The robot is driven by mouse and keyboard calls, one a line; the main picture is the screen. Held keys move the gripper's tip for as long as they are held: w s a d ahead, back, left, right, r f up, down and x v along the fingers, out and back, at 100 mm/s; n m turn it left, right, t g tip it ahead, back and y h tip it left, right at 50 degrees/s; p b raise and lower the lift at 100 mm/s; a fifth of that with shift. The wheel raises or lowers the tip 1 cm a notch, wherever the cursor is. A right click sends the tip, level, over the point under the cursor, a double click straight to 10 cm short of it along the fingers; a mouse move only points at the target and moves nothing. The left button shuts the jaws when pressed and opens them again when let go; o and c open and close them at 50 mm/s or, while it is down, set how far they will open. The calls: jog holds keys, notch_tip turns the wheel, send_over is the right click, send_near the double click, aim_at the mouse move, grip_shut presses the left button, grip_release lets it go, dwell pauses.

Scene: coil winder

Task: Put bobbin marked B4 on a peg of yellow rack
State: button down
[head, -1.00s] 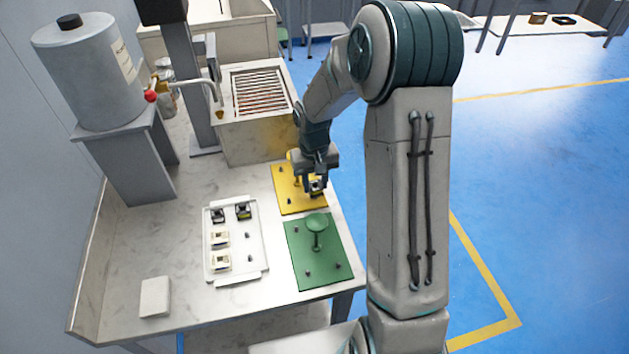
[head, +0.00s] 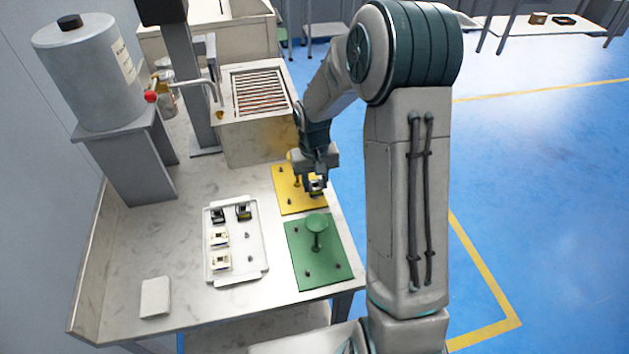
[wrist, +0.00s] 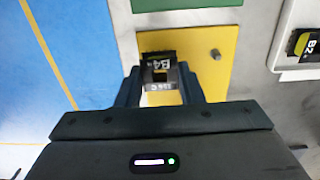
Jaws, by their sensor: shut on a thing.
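My gripper (wrist: 163,92) is shut on a dark bobbin whose label reads B4 (wrist: 160,62). In the head view the bobbin (head: 317,186) is between the fingertips over the right side of the yellow rack (head: 286,198). The yellow rack also shows under it in the wrist view (wrist: 205,85). A bare peg (wrist: 215,54) stands beside the bobbin. Whether a peg is inside the bobbin is hidden, and I cannot tell whether the bobbin touches the rack.
A green rack (head: 300,270) with a round-topped post stands nearer the front. A white tray (head: 233,268) holds several bobbins, one marked B2 (wrist: 304,45). A grated box (head: 262,140) stands behind the yellow rack. The table's front left is mostly clear.

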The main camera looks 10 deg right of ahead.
jog(key=shift+f, duration=0.3)
jog(key=shift+f+b, duration=0.35)
jog(key=shift+b, duration=0.15)
jog(key=c, duration=0.9)
grip_release()
jog(key=shift+r, duration=0.1)
jog(key=shift+r, duration=0.1)
notch_tip(320, 180, up, 14)
jog(key=shift+w+f, duration=0.2)
jog(key=shift+a, duration=0.1)
